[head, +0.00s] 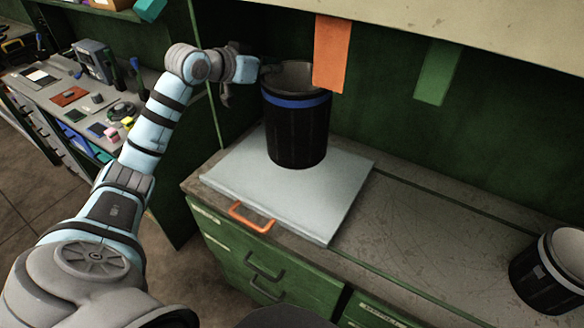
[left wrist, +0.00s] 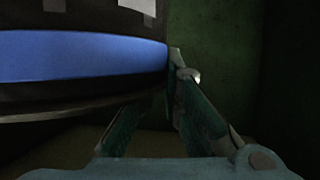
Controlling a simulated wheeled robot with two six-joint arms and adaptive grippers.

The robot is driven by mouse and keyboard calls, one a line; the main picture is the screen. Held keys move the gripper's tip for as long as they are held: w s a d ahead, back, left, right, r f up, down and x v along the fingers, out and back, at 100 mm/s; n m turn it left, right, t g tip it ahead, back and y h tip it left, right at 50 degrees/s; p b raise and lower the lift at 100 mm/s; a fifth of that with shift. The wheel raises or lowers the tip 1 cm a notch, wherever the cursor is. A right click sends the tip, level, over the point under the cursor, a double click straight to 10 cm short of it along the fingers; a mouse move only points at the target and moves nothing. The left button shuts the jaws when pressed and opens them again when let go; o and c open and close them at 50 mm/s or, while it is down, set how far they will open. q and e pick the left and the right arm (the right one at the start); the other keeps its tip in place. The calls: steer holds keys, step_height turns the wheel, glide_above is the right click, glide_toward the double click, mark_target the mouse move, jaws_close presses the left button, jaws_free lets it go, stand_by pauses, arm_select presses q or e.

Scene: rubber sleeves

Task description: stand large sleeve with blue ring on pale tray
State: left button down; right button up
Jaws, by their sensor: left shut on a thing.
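The large black sleeve with the blue ring (head: 297,130) is upright over the pale tray (head: 225,180) in the head view, its open end up and the ring near its top. Its base is over the back part of the tray; I cannot tell whether it touches. My left gripper (head: 264,72) is shut on the sleeve's upper left wall, near the rim. In the left wrist view the blue ring (left wrist: 80,56) fills the upper left, beside the gripper fingers (left wrist: 165,95); the exact contact is partly hidden. My right gripper is not in view.
The tray has an orange handle (head: 251,217) at its front and lies on a green cabinet top. Another dark sleeve (head: 550,275) stands at the far right. Orange (head: 331,52) and green (head: 437,72) tags hang from the shelf above. The counter between is clear.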

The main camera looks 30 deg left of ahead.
arm_select(q)
steer(key=a+f+n+y, duration=0.1)
steer(key=a+f+y, duration=0.1)
steer(key=f, duration=1)
steer(key=shift+a+f+n, duration=0.3)
steer(key=shift+a, duration=0.6)
steer(key=shift+f, duration=0.1)
steer(key=c, duration=2)
jaws_free()
steer(key=shift+f, duration=0.1)
steer(key=shift+o, duration=1.2)
steer(key=shift+s, duration=0.1)
